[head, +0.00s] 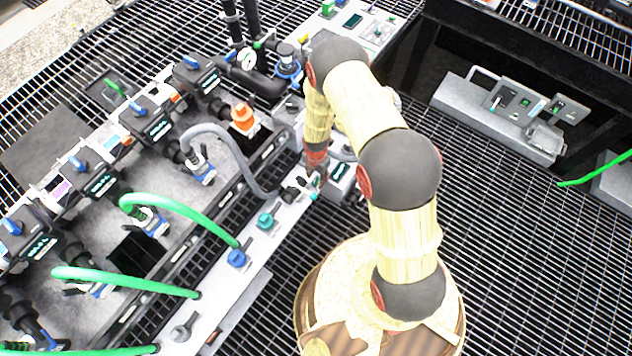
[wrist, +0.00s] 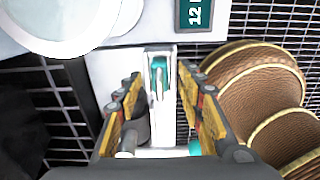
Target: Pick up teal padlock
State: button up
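A teal padlock (head: 265,221) sits on the pale rail (head: 222,285) in the head view, to the lower left of my gripper. In the wrist view a teal piece with a metal bar (wrist: 160,68) shows between and beyond my fingertips. A further teal patch (wrist: 195,147) shows low, near the base of the right finger. I cannot tell for sure which of these is the same padlock. My gripper (wrist: 158,85) is open, with the fingers apart and nothing clearly held. It also shows at the rail's upper end in the head view (head: 305,185), partly hidden by my arm.
Green hoses (head: 180,208) and a grey hose (head: 235,150) arch from the valve bank to the rail. Open grating lies right.

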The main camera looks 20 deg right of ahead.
jog(key=shift+f, duration=0.15)
jog(key=shift+c, duration=1.3)
grip_shut()
